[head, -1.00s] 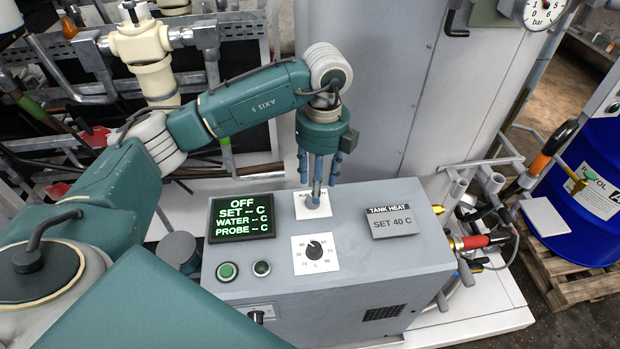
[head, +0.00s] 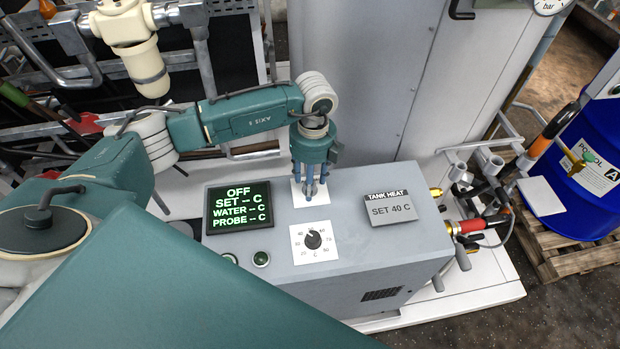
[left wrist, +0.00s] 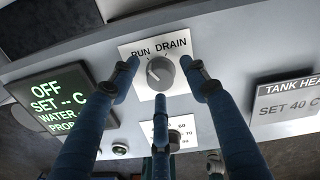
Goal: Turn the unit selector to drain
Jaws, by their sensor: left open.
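The unit selector is a round grey knob (left wrist: 160,73) on a white plate (left wrist: 126,53) marked RUN and DRAIN. In the left wrist view its pale pointer mark appears to lean up and left, towards RUN. My left gripper (left wrist: 159,74) is open, with its three blue fingers spread around the knob, two at the sides and one below. I cannot tell whether any finger touches it. In the head view the left gripper (head: 310,190) points down over the same plate (head: 297,197), and the fingers hide the knob. My right gripper is not in view.
The grey unit's top also carries a display (head: 239,207) reading OFF, a temperature dial (head: 313,240), a green button (head: 261,259) and a TANK HEAT plate (head: 390,210). Hoses and fittings (head: 470,225) stand at its right. A blue drum (head: 590,165) stands on a pallet beyond.

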